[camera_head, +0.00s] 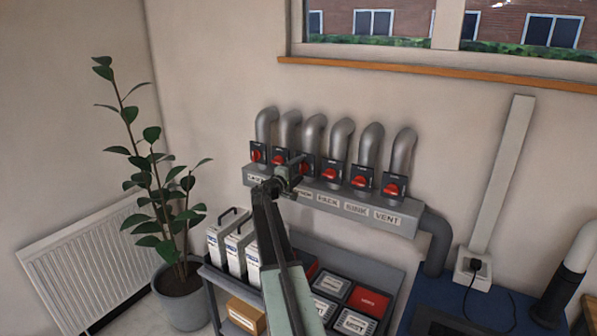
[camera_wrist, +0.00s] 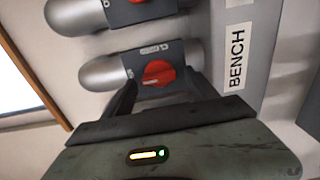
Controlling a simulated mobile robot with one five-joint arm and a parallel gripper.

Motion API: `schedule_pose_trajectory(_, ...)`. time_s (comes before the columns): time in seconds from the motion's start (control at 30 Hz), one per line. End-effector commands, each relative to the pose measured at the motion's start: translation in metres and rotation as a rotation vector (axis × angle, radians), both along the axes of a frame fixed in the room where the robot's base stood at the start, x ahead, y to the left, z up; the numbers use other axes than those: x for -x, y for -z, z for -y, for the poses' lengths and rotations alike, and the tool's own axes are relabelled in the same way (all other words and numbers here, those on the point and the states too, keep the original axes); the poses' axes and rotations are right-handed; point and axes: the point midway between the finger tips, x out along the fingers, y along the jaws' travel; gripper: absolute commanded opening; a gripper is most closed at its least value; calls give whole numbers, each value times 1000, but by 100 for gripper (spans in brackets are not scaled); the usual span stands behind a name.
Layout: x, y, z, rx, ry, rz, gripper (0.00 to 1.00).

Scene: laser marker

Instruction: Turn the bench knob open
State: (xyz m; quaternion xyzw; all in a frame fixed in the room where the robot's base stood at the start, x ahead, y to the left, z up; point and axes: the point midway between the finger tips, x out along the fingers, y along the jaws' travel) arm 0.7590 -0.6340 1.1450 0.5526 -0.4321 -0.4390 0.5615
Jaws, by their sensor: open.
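The bench knob is a red round knob (camera_wrist: 158,74) on a dark square plate, beside the white BENCH label (camera_wrist: 236,58) in the wrist view. Its grip bar lies roughly crosswise in that picture. My gripper (camera_wrist: 162,88) is open, with its dark fingers on either side of the knob's near edge. I cannot tell whether they touch it. In the head view my gripper (camera_head: 296,168) is up at the left half of the row of knobs and hides part of the row and its labels.
The grey manifold (camera_head: 408,226) has several more red knobs, including the VENT one (camera_head: 395,189), with grey pipes (camera_head: 371,147) above them. A cart (camera_head: 210,276) with boxes stands below. A potted plant (camera_head: 180,294) is at left, and a blue bench (camera_head: 490,312) at right.

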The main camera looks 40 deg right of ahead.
Motion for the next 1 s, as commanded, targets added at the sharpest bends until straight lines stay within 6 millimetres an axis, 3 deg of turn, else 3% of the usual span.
schedule_pose_trajectory(0.4,18,0,-69,0,-2,-1,67)
schedule_pose_trajectory(0.9,18,0,-72,0,-1,-1,67)
schedule_pose_trajectory(1.0,5,0,-88,1,-24,-1,67)
